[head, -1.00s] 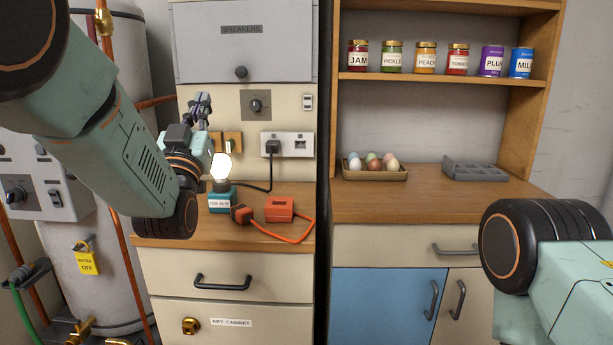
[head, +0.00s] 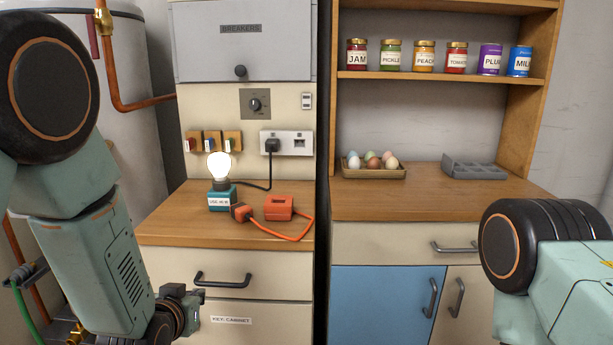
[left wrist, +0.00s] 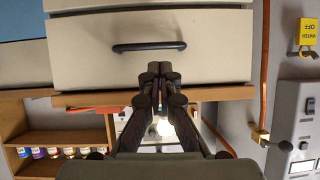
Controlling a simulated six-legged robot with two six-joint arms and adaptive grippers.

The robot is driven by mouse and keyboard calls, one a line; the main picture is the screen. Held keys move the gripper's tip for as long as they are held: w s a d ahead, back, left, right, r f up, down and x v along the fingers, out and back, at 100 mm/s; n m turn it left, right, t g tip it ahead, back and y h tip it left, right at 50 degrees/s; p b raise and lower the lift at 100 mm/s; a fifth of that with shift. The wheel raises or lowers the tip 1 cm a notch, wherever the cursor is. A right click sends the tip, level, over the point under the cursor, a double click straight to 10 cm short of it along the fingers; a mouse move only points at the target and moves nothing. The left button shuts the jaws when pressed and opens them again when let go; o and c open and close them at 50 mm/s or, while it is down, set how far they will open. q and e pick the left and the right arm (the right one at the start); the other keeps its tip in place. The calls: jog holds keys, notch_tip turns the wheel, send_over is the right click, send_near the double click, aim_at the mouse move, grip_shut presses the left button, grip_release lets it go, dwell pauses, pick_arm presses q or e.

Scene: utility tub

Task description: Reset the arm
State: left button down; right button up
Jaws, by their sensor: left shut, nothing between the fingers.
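My left gripper (head: 196,302) is low in the head view, in front of the lower drawer of the cream cabinet. In the left wrist view my left gripper (left wrist: 160,68) has its fingers together with nothing between them, below the dark handle (left wrist: 148,47) of the upper drawer as pictured. My left arm comes down along the left side of the head view. My right arm shows at the lower right, but its gripper is out of view.
A lit bulb (head: 218,167) stands on a teal base (head: 221,199) on the wooden counter, beside an orange plug and box (head: 279,208). The breaker panel (head: 243,45) is above. An egg tray (head: 374,172) and grey divided tray (head: 474,169) sit on the right counter.

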pick_arm(q)
jog(key=s+f+g, duration=0.4)
jog(key=s+f, duration=0.3)
jog(key=s, duration=0.6)
jog(key=s+f+g, duration=0.4)
jog(key=s+f, duration=0.4)
jog(key=s, duration=0.4)
jog(key=s+a+f+g, duration=0.1)
jog(key=s+f+g, duration=0.3)
jog(key=s, duration=0.9)
notch_tip(320, 180, down, 3)
jog(key=shift+s+f+n, duration=0.15)
jog(key=shift+s+n, duration=0.15)
